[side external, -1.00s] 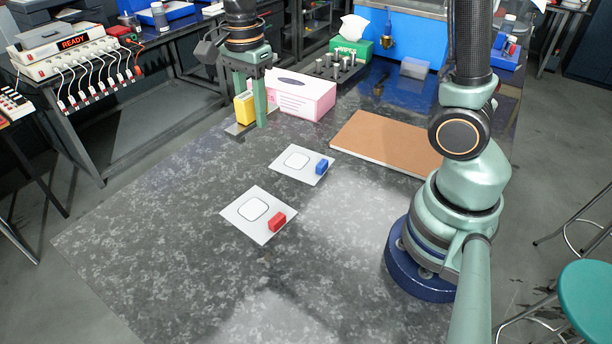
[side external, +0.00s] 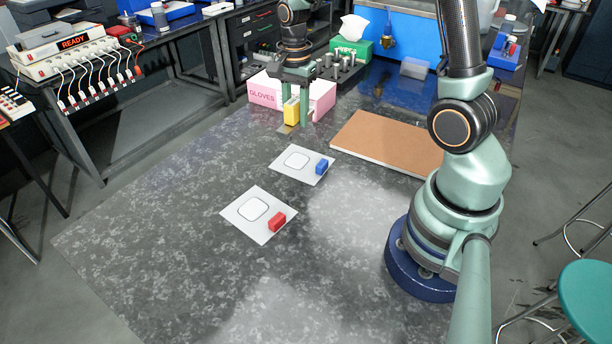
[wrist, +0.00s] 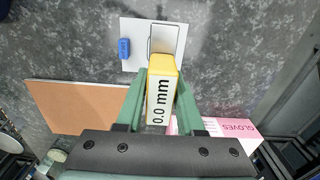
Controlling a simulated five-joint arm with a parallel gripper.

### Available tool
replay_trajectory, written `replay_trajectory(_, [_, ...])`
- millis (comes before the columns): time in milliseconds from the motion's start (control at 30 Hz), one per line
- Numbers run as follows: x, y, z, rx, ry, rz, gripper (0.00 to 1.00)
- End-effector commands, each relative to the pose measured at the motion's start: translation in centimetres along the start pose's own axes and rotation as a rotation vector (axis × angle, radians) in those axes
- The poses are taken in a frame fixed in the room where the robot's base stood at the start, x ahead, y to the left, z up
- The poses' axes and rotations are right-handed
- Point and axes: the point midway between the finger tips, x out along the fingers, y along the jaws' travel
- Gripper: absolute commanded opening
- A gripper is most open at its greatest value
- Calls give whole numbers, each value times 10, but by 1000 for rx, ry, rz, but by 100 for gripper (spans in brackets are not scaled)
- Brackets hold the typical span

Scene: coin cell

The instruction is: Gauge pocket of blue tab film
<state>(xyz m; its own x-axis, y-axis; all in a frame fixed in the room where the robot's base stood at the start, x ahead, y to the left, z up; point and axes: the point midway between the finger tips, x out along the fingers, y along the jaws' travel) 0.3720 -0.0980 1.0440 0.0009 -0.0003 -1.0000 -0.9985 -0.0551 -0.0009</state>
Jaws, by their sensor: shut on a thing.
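My gripper (side external: 298,112) is shut on the yellow gauge (side external: 291,112), in front of the glove box. In the wrist view the gauge (wrist: 162,98) sits between my fingers, and its face reads "0.0 mm". The wrist view also shows this blue block (wrist: 124,48). A second white card (side external: 254,211) carries a red block (side external: 277,221).
A pink and white glove box (side external: 318,98) stands just behind my gripper. A brown board (side external: 388,143) lies to the right. A rack of dark cylinders (side external: 335,68) and a green tissue box (side external: 352,48) stand behind. The table's left and front are clear.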

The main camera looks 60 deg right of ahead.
Motion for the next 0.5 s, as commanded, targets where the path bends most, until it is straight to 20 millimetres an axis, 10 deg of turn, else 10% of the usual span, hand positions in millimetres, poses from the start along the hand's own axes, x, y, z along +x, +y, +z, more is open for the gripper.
replay_trajectory(500, [43,1,0,0,-1,3,0])
